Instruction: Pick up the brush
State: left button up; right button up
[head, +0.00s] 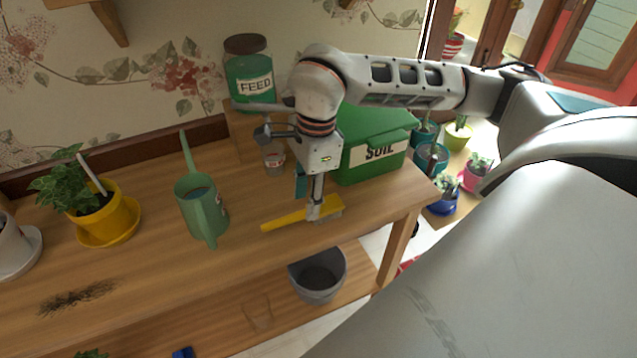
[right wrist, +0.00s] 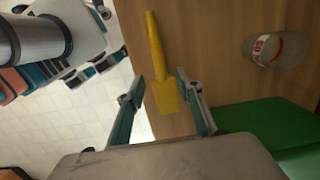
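The yellow brush (head: 285,220) lies on the wooden table near its front edge, handle to the left and bristled head to the right. My right gripper (head: 315,212) points down at the head end. In the right wrist view the fingers (right wrist: 160,85) are spread apart, with the brush (right wrist: 156,50) between them. A gap shows on each side of its head, so I see no grip. My left gripper is not in view.
A green watering can (head: 203,210) and a yellow potted plant (head: 105,218) stand to the left. A green soil box (head: 370,158), feed jar (head: 249,75) and small cup (head: 274,160) are behind the brush. Dark dirt (head: 75,297) lies front left. A grey bucket (head: 318,277) is below.

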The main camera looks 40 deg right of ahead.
aim_at(302, 211)
jog(key=f, duration=0.1)
jog(key=a+f, duration=0.1)
jog(key=f, duration=0.1)
jog(key=shift+w+f, duration=0.15)
jog(key=shift+f, duration=0.15)
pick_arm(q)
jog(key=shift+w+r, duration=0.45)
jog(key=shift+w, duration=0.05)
pick_arm(e)
jog(key=shift+f, duration=0.35)
grip_shut()
jog(key=shift+w, duration=0.1)
jog(key=shift+r, duration=0.5)
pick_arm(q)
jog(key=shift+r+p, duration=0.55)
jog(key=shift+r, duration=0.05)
pick_arm(e)
notch_tip(302, 211, up, 19)
